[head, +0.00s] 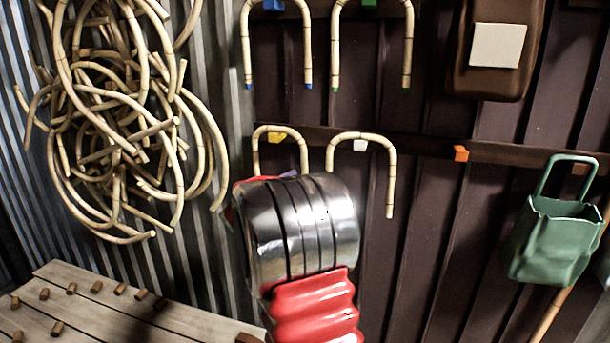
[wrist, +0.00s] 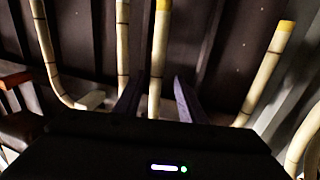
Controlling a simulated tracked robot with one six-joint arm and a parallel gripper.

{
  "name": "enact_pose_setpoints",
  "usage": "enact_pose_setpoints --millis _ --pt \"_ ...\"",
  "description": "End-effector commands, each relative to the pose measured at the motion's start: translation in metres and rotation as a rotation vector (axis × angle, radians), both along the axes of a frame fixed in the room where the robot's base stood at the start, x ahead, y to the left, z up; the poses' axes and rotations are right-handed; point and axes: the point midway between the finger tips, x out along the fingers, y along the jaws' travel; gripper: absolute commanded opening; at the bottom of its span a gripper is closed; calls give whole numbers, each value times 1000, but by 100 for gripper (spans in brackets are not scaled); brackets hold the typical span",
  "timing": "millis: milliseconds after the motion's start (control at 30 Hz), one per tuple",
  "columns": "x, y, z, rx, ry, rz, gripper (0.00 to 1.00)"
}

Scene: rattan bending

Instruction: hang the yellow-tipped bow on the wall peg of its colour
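The yellow-tipped bow (head: 283,128) arches over the yellow peg (head: 274,138) on the lower rail in the head view and appears to hang there. My arm hides its lower legs. In the wrist view both its legs show, one with a yellow tip (wrist: 286,26) at right and one (wrist: 157,60) in the middle with yellow at the top edge. My gripper (wrist: 160,92) has its two dark fingers spread on either side of the middle leg, with gaps visible. Whether the fingers touch it is not clear.
Another bow (head: 389,170) hangs beside it over a white peg (head: 360,145). Blue-tipped (head: 308,50) and green-tipped (head: 407,50) bows hang above. The orange peg (head: 461,153) is bare. A green bag (head: 555,235) hangs right, and tangled canes (head: 120,110) left. A pegged bench (head: 100,305) stands below.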

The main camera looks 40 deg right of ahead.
Motion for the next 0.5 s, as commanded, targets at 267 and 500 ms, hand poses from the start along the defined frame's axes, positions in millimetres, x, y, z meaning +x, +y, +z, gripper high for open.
enact_pose_setpoints --millis 267,500 --pt "-13 47 0 1 0 2 37" --pt "-20 69 -1 1 -1 1 37"
